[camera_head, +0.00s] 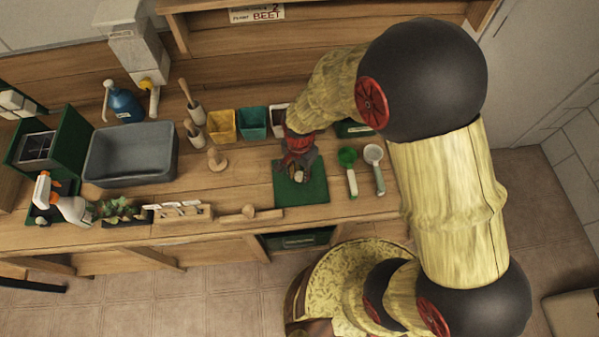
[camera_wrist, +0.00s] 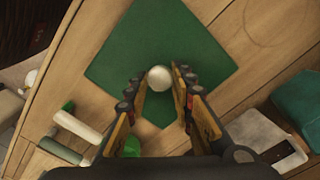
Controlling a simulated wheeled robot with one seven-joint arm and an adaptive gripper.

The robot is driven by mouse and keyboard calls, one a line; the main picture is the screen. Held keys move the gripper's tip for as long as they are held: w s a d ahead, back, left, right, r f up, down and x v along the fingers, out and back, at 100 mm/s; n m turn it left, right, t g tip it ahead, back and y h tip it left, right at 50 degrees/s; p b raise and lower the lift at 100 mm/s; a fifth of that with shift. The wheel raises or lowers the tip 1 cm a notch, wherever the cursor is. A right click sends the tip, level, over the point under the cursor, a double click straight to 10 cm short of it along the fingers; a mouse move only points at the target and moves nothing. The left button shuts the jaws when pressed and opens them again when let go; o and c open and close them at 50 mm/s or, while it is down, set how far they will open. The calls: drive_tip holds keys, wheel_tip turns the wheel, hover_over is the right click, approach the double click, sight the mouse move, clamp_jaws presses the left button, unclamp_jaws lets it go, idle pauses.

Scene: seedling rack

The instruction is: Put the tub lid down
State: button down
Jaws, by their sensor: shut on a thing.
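The tub lid (camera_head: 313,191) is a flat dark green square with a pale round knob (camera_head: 299,174) in its middle. It is over the bench near the front edge, and I cannot tell whether it touches the wood. In the wrist view the lid (camera_wrist: 205,45) spreads out beyond my fingertips, with the knob (camera_wrist: 159,78) between them. My gripper (camera_head: 297,163) points down and is shut on the knob; it also shows in the wrist view (camera_wrist: 160,86). A dark green container (camera_head: 354,129) stands behind the lid, partly hidden by my arm.
Green (camera_head: 348,160) and white (camera_head: 374,155) scoops lie right of the lid. Yellow (camera_head: 222,126) and teal (camera_head: 253,123) pots stand behind it. A grey basin (camera_head: 131,153) is farther left.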

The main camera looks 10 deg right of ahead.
drive_tip(key=c, duration=1.5)
unclamp_jaws()
drive_tip(key=shift+c, duration=0.2)
wheel_tip(320, 180, up, 12)
drive_tip(key=p, duration=0.2)
drive_tip(key=shift+r, duration=0.15)
wheel_tip(320, 180, up, 13)
drive_tip(key=n+t, duration=0.2)
drive_tip(key=n, duration=0.2)
hover_over(300, 175)
drive_tip(key=s+d, duration=0.2)
drive_tip(key=d, duration=0.4)
drive_tip(key=s+d+r+n+t, duration=0.3)
drive_tip(key=s+d+r+n, duration=0.2)
drive_tip(key=s+r, duration=0.5)
drive_tip(key=shift+s+d+r+t, duration=0.2)
drive_tip(key=shift+d+t, duration=0.1)
drive_tip(key=shift+d, duration=0.15)
drive_tip(key=shift+f, duration=0.1)
